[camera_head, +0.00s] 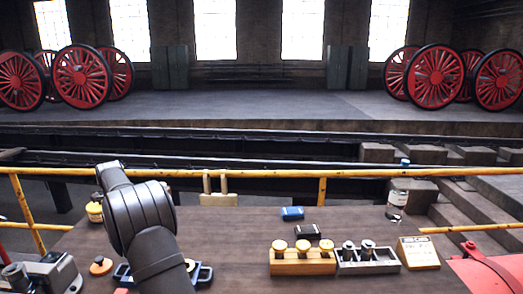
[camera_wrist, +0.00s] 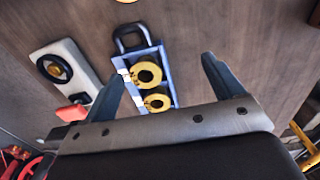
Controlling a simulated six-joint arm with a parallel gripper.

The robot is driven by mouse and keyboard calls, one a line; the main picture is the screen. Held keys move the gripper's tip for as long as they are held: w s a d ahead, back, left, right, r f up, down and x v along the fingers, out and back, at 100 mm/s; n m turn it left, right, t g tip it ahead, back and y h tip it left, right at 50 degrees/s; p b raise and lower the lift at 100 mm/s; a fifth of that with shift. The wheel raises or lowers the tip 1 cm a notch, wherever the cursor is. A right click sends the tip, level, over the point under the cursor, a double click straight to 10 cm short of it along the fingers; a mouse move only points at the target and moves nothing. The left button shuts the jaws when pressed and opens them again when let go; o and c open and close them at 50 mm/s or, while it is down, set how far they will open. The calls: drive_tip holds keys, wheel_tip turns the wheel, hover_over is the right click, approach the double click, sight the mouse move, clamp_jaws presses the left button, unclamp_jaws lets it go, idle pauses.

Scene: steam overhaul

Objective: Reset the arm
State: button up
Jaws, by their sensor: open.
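My gripper (camera_wrist: 163,67) shows in the wrist view with its two dark fingers spread wide and nothing held between them. It is above the table, over a blue tray (camera_wrist: 131,60) that holds two yellow rings. The tray lies below the fingers, apart from them as far as I can tell. In the head view my arm stands at the left of the table and hides most of the blue tray (camera_head: 204,272); the fingers cannot be made out there.
A wooden block (camera_head: 303,266) with yellow-topped pieces, a grey holder (camera_head: 370,266), a card (camera_head: 418,253), a blue item (camera_head: 292,213) and a white jar (camera_head: 397,198) stand to the right. A grey device (camera_head: 45,272) is at left. A yellow rail (camera_head: 270,174) runs behind.

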drive_tip(key=s+d+r, duration=0.2)
drive_tip(key=s+d, duration=0.3)
drive_tip(key=s, duration=0.3)
drive_tip(key=s+d+r, duration=0.3)
drive_tip(key=s+d, duration=0.2)
drive_tip(key=s, duration=0.3)
drive_tip(key=s+a+f, duration=0.2)
drive_tip(key=a+f, duration=0.2)
drive_tip(key=a, duration=0.2)
drive_tip(key=shift+s+a, duration=0.15)
drive_tip(key=shift+a, duration=0.1)
drive_tip(key=shift+f, duration=0.1)
drive_tip(key=o, duration=0.3)
drive_tip(key=w+d+r, duration=0.4)
drive_tip(key=w+d, duration=0.3)
drive_tip(key=d, duration=0.1)
drive_tip(key=w+d+r, duration=0.4)
drive_tip(key=w+d, duration=0.3)
drive_tip(key=d, duration=0.1)
wheel_tip(320, 180, down, 9)
drive_tip(key=shift+f, duration=0.2)
